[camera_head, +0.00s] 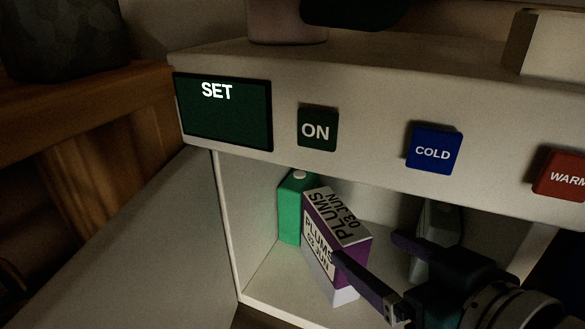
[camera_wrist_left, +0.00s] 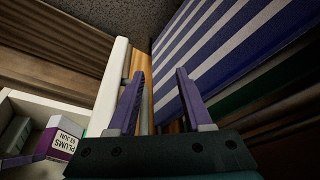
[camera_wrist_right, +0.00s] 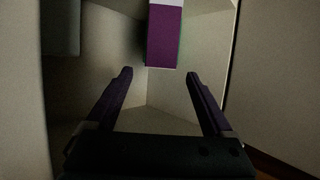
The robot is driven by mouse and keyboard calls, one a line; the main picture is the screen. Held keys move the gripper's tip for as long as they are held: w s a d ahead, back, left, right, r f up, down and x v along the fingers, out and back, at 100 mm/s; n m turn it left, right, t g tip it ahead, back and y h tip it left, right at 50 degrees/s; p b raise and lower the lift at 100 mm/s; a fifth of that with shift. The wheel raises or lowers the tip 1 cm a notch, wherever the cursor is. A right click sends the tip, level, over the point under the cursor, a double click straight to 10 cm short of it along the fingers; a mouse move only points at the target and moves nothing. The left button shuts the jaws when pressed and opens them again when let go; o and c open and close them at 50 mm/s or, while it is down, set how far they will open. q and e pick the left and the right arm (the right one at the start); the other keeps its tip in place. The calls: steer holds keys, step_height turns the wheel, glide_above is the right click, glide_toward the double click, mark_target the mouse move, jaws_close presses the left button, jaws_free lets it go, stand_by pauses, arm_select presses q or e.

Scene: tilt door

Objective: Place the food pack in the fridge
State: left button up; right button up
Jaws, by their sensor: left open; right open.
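The food pack (camera_head: 322,236) is a purple and white box labelled PLUMS 03 JUN. It stands inside the white fridge (camera_head: 375,138), beside a green carton (camera_head: 289,210). My right gripper (camera_head: 367,246) is open and empty at the fridge opening. One finger overlaps the pack's lower right side in the head view. In the right wrist view the pack (camera_wrist_right: 165,38) is beyond the fingertips, with a gap. My left gripper (camera_wrist_left: 160,73) is open and empty, near a pale upright panel edge; it is outside the head view. The pack also shows in the left wrist view (camera_wrist_left: 64,143).
The grey fridge door (camera_head: 130,250) stands open at the left. A grey item (camera_head: 436,225) stands inside, behind my right gripper. The front panel bears a SET display (camera_head: 222,112) and ON, COLD and WARM buttons. A wooden unit (camera_head: 100,150) stands at the left.

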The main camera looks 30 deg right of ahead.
steer(key=shift+s+a+r, duration=0.1)
steer(key=shift+s+r, duration=0.2)
steer(key=shift+s, duration=0.35)
steer(key=s+a+f+n+g, duration=0.1)
steer(key=s+g, duration=0.4)
steer(key=s+a+f+n+g+y, duration=0.1)
steer(key=s+g, duration=0.3)
steer(key=s, duration=0.2)
steer(key=shift+s+a+f+n+g, duration=0.2)
steer(key=shift+a+f+n+g, duration=0.15)
steer(key=shift+n+g, duration=0.05)
